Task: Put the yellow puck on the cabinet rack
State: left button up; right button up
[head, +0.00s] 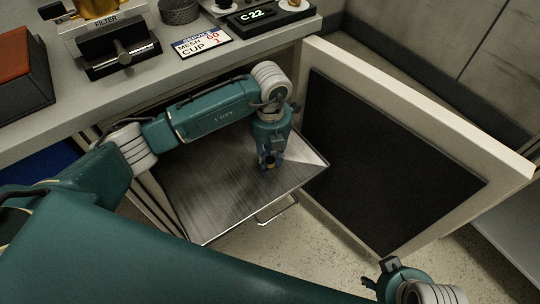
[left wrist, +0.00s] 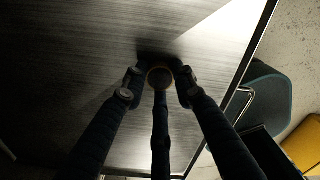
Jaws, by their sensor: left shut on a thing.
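My left gripper (head: 269,162) reaches down over the brushed-metal cabinet rack (head: 210,190), near the rack's right side. Its fingers (left wrist: 158,80) are shut on a small round puck (left wrist: 159,77), which looks dark with a yellow-orange rim. Only a small yellowish part of the puck (head: 270,168) shows between the fingers in the head view. The puck is close above or on the metal surface; I cannot tell whether it touches. The rest of the rack is bare. My right gripper (head: 372,285) is only partly seen at the bottom edge, its jaws unclear.
The cabinet door (head: 385,165) stands open on the right. A wire handle (head: 277,212) sticks out from the rack's front. The worktop (head: 150,80) above carries a filter press (head: 118,45), a sign (head: 202,41), a C-22 display (head: 255,15) and a red-topped box (head: 20,75).

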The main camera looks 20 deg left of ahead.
dwell(0.3)
pick_arm(q)
jog(key=o, duration=1)
jog(key=shift+c, duration=0.2)
jog(key=o, duration=0.3)
jog(key=shift+r, duration=0.2)
